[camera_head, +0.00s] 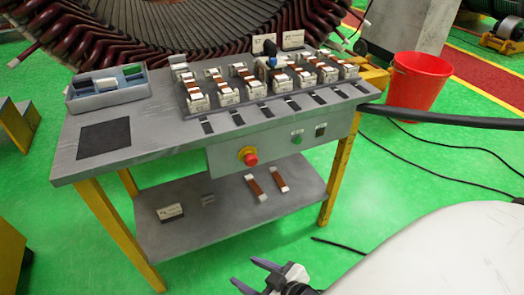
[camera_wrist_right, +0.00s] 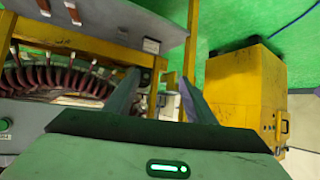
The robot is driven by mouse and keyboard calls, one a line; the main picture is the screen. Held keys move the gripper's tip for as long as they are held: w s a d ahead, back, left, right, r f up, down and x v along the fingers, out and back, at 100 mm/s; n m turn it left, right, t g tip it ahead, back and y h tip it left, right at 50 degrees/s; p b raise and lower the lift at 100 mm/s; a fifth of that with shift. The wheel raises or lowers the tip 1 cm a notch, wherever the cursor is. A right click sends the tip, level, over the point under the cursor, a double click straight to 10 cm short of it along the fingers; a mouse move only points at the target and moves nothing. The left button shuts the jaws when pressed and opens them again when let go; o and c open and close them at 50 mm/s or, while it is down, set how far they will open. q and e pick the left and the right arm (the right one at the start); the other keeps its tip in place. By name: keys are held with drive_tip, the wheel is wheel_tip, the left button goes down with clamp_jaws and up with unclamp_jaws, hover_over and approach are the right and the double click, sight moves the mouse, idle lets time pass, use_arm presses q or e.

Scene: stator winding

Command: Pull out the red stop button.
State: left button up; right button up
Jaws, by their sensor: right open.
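The red stop button (camera_head: 251,159) sits on a yellow base on the grey front panel (camera_head: 225,163) of the workbench. My right gripper (camera_head: 245,272) is at the bottom of the head view, in front of and below the bench, well apart from the button. It is open, with nothing between its fingers. In the right wrist view my right gripper (camera_wrist_right: 160,75) shows both fingers spread. The red button is not seen in that view; a green lit button (camera_wrist_right: 5,124) shows at its left edge. My left gripper is not in view.
The bench top (camera_head: 165,125) holds a blue-grey tray (camera_head: 108,98) and several coil pieces. Its lower shelf (camera_head: 225,215) bears two brown bars. A red bucket (camera_head: 418,82) stands right of the bench. A yellow cabinet (camera_wrist_right: 245,90) shows in the wrist view.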

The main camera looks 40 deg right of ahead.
drive_tip(key=w+d+r+m+t+h, duration=0.1)
drive_tip(key=w+d+r+t+h, duration=0.25)
drive_tip(key=w+d+r, duration=0.5)
drive_tip(key=m+t+h+p, duration=0.1)
drive_tip(key=t+h, duration=0.2)
approach(252, 162)
drive_tip(key=x, duration=1)
drive_tip(key=shift+w+d+f, duration=0.1)
drive_tip(key=shift+w+d, duration=0.05)
drive_tip(key=shift+w, duration=0.15)
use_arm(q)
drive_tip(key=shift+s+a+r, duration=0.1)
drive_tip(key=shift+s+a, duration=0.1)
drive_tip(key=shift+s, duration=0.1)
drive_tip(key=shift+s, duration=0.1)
use_arm(e)
drive_tip(key=shift+c, duration=0.4)
